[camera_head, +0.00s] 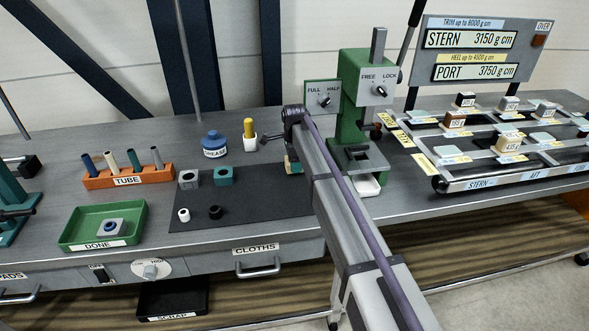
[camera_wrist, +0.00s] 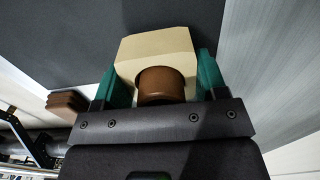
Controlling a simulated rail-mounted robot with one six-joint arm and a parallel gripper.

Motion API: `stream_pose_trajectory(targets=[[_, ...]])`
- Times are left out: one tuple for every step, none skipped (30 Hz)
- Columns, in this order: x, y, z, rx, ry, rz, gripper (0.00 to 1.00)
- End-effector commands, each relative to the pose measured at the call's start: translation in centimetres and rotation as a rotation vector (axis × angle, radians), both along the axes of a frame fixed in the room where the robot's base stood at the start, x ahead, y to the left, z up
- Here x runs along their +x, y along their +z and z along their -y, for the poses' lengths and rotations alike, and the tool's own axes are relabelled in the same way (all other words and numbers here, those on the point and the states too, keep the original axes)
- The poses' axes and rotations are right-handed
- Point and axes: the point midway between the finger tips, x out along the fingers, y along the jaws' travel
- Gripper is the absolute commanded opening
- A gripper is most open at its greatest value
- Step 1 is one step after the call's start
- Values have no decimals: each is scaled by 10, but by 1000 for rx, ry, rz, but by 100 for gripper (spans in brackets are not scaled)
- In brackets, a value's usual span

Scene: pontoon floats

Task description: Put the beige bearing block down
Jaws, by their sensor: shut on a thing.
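My gripper (camera_wrist: 158,78) is shut on the beige bearing block (camera_wrist: 155,47), which sits between its two green fingers in the wrist view. A brown round piece (camera_wrist: 162,86) shows at the near side of the block. In the head view, a small part of the beige block (camera_head: 288,167) shows beside my arm, over or near the right end of the dark mat (camera_head: 245,207). My arm hides most of the gripper there. I cannot tell whether the block touches the mat.
A grey block (camera_head: 188,180), a teal block (camera_head: 224,176), and a white and a black ring lie on the mat. The green press (camera_head: 352,120) stands close on the right. A green DONE tray (camera_head: 75,238) is at left. The mat's front middle is clear.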

Motion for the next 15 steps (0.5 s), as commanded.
stream_pose_trajectory(targets=[[0, -13, 0, 0, 0, 0, 34], [0, -14, 0, 0, 0, 0, 34], [0, -18, 0, 0, 0, 0, 34], [0, -19, 0, 0, 0, 0, 34], [0, -18, 0, 0, 0, 0, 34], [0, -17, 0, 0, 0, 0, 34], [0, -16, 0, 0, 0, 0, 34], [0, -16, 0, 0, 0, 0, 34], [0, -15, 0, 0, 0, 0, 34], [0, -15, 0, 0, 0, 0, 34], [0, -15, 0, 0, 0, 0, 34], [0, -16, 0, 0, 0, 0, 34], [0, -18, 0, 0, 0, 0, 34], [0, -19, 0, 0, 0, 0, 34], [0, -20, 0, 0, 0, 0, 34]])
